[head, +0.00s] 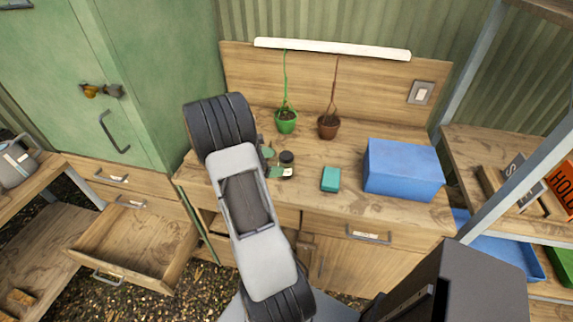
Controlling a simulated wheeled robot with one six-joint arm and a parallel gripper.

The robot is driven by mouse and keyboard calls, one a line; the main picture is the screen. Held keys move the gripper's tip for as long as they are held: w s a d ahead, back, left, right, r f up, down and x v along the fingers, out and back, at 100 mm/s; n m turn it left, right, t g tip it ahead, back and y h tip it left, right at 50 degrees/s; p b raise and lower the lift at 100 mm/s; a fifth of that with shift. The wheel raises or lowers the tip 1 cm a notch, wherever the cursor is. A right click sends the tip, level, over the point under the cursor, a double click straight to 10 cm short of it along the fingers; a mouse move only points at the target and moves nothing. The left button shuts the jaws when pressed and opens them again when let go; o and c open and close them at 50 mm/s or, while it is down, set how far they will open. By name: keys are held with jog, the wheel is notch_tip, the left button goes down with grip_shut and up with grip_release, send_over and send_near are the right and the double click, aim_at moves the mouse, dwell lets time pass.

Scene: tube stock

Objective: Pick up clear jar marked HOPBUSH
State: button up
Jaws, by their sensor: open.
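A small jar with a dark lid (286,158) stands on the wooden workbench, just right of my arm. A small pale label shows low on it, too small to read, so I cannot tell whether it says HOPBUSH. Small green items (268,152) sit close beside it, partly hidden by my arm. My grey and black arm reaches up over the left part of the bench. My gripper is hidden behind the arm and does not show.
A teal box (331,179) and a large blue box (403,169) are right of the jar. An open drawer (133,240) juts out at left.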

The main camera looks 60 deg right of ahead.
aim_at(285, 162)
jog(key=shift+p+x, duration=0.3)
jog(key=shift+x, duration=2.2)
jog(key=shift+c, duration=0.2)
jog(key=c, duration=1)
jog(key=shift+c, duration=0.7)
jog(key=shift+r, duration=0.15)
